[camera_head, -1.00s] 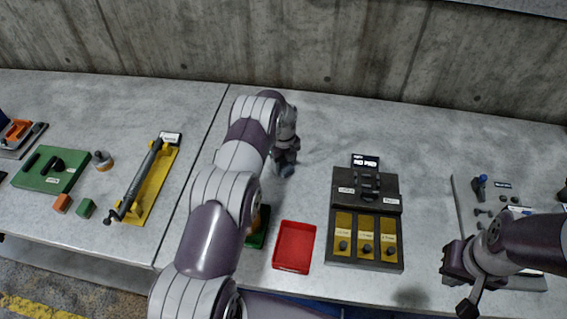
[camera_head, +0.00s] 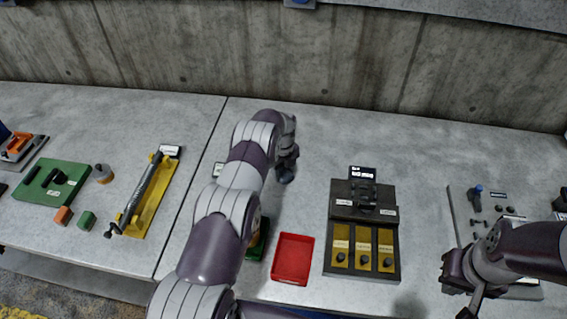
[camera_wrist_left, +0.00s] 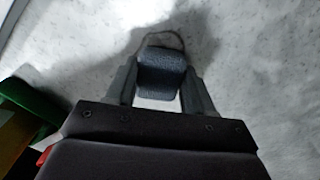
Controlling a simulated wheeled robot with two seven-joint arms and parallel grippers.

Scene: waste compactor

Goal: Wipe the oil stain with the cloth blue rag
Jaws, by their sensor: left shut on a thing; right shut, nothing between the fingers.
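My left gripper (camera_head: 286,170) is over the grey tabletop (camera_head: 330,140), left of the black box. In the left wrist view my left gripper (camera_wrist_left: 160,85) is shut on a dark blue-grey rag (camera_wrist_left: 161,70), a folded pad between the two fingers. A thin brownish curved line shows on the table just beyond the rag; most of what lies under the rag is hidden, so I cannot tell whether it is the stain. My right gripper (camera_head: 456,285) is shut and empty at the lower right, by the grey tool board's left edge.
A red tray (camera_head: 292,258) and a black box (camera_head: 362,228) with yellow panels stand near the front. A grey tool board (camera_head: 460,215) is at the right. A green block (camera_head: 258,247) sits partly behind my left arm.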

